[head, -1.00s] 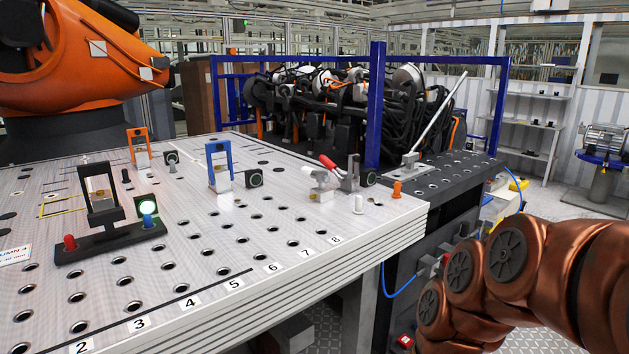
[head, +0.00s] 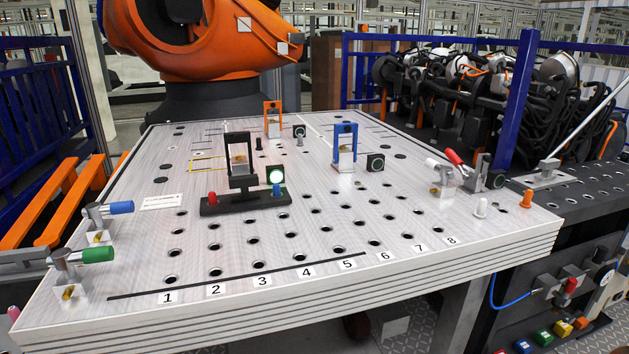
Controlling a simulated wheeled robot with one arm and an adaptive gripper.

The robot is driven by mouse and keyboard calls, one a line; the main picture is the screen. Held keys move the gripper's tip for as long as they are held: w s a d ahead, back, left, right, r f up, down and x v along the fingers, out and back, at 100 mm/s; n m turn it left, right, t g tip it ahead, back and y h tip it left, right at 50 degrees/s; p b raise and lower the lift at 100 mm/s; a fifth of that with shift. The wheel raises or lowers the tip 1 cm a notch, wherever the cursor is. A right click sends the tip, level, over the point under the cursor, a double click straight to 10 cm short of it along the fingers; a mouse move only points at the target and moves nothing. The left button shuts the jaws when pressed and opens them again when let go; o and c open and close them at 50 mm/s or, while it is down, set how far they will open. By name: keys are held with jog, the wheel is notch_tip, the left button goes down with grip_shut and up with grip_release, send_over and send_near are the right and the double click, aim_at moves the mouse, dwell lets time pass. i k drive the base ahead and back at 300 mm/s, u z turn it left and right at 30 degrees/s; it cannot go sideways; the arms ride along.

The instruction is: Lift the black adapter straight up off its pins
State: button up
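The black adapter (head: 242,183) is an upright dark frame on a long black base (head: 236,207), standing on the perforated metal table left of its middle. A red knob (head: 212,198) sits at the base's left end and a blue knob (head: 278,190) at its right end. My gripper and arm are out of view.
Orange (head: 273,119) and blue (head: 345,147) frames stand behind it. Toggle clamps stand at the left edge (head: 82,255) and right (head: 470,172). A large orange robot (head: 200,35) stands behind the table (head: 330,250). The numbered front strip is clear.

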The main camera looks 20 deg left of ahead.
aim_at(245, 199)
jog(key=u, duration=0.25)
jog(key=i, duration=1.4)
jog(key=u, duration=2.8)
jog(key=i, duration=0.5)
